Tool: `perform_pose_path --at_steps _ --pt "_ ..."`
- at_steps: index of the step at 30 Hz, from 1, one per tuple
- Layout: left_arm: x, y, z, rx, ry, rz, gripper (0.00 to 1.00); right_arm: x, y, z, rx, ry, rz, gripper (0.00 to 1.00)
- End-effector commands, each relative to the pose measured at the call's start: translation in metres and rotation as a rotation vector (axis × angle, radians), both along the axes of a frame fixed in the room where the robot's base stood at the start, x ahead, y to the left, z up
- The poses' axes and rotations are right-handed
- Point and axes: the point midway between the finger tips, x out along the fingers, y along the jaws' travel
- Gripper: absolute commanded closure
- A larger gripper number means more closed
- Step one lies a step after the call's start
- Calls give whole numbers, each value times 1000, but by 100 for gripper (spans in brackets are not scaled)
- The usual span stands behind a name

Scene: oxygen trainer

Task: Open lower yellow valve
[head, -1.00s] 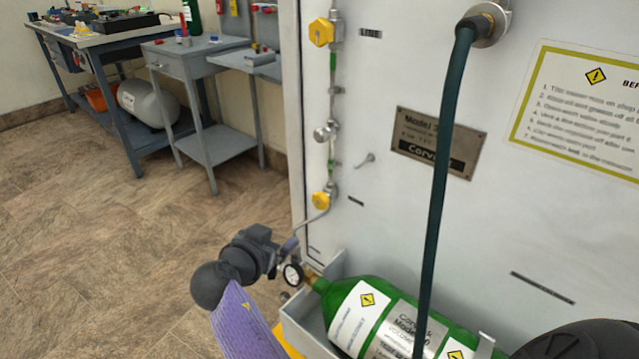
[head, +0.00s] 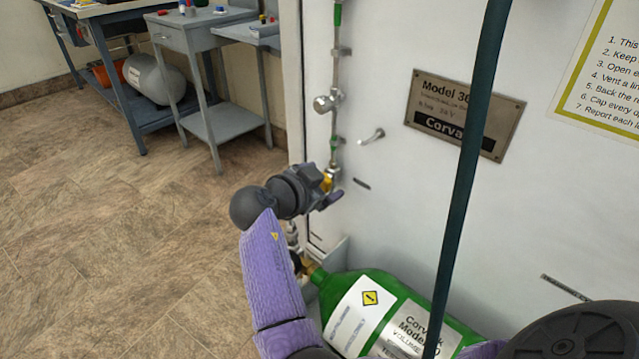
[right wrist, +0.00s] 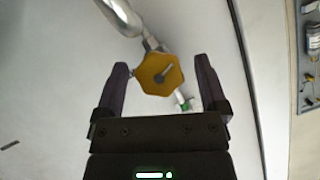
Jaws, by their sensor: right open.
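The lower yellow valve (head: 327,182) sits low on the panel's thin pipe line and is partly hidden by my right gripper (head: 331,191). My right gripper (right wrist: 160,67) is open, with one finger on each side of the knob. Gaps show between the knob and both fingers, so it is not gripped. My left gripper is not in view.
A green cylinder (head: 372,283) lies below the valve at the panel's foot. A dark green hose (head: 466,180) hangs in front of the white panel. A small lever (head: 372,136) sticks out above right of the valve. The floor to the left is clear.

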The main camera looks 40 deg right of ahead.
Motion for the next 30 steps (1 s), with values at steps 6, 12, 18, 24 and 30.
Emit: perform_pose_path --at_steps 6,12,18,24,30 --pt "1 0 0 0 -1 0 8 0 0 0 0 0 0 33" --pt "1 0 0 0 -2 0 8 0 0 0 0 1 0 76" --pt "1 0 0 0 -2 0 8 0 0 0 0 2 1 100" --pt "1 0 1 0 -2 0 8 0 0 1 -5 41 2 100" --pt "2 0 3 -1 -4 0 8 1 0 2 -15 159 0 100"
